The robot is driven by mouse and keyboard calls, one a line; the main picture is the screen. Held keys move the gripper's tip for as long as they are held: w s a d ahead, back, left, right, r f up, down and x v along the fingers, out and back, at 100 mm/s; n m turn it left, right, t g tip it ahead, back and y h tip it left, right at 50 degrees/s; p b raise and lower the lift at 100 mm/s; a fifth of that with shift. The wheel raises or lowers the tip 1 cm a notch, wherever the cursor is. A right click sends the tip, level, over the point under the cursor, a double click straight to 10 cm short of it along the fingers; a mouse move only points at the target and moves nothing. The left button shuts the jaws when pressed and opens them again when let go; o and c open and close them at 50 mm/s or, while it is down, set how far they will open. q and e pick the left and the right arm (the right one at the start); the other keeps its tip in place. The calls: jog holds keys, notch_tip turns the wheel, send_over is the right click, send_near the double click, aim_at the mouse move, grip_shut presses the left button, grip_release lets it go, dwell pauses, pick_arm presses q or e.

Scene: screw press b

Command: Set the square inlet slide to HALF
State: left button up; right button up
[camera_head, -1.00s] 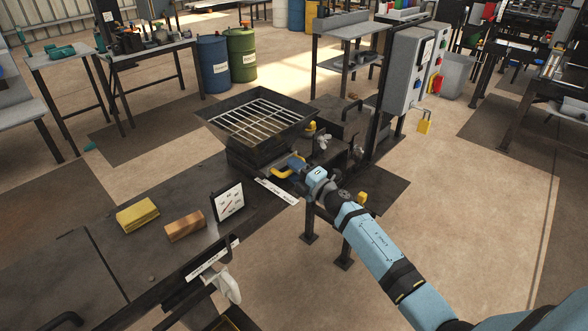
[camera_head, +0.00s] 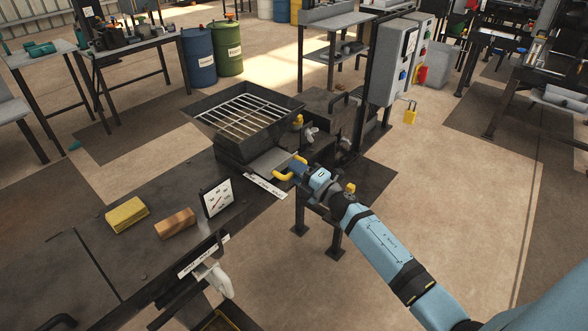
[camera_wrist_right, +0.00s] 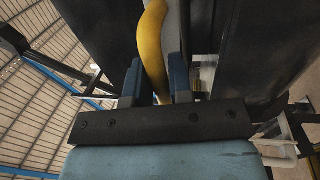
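The inlet slide (camera_head: 274,160) is a flat grey plate sticking out from under the black hopper (camera_head: 243,148). Its yellow bar handle (camera_head: 284,176) is at its outer end, and the handle also shows in the right wrist view (camera_wrist_right: 153,40). My right gripper (camera_head: 296,167) is at the handle. In the wrist view the handle runs between its two blue fingers (camera_wrist_right: 157,84), which are closed around it. A white label strip (camera_head: 265,186) lies along the slide's near side; its lettering is too small to read. My left gripper is not in view.
A grey control box (camera_head: 392,62) stands behind. Floor right of my arm is clear.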

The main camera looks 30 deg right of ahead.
jog(key=o, duration=0.3)
jog(key=b+v, duration=0.1)
jog(key=v, duration=1.2)
jog(key=shift+s+d+b, duration=0.15)
jog(key=shift+s+b, duration=0.15)
jog(key=shift+s, duration=0.05)
jog(key=shift+f, duration=0.1)
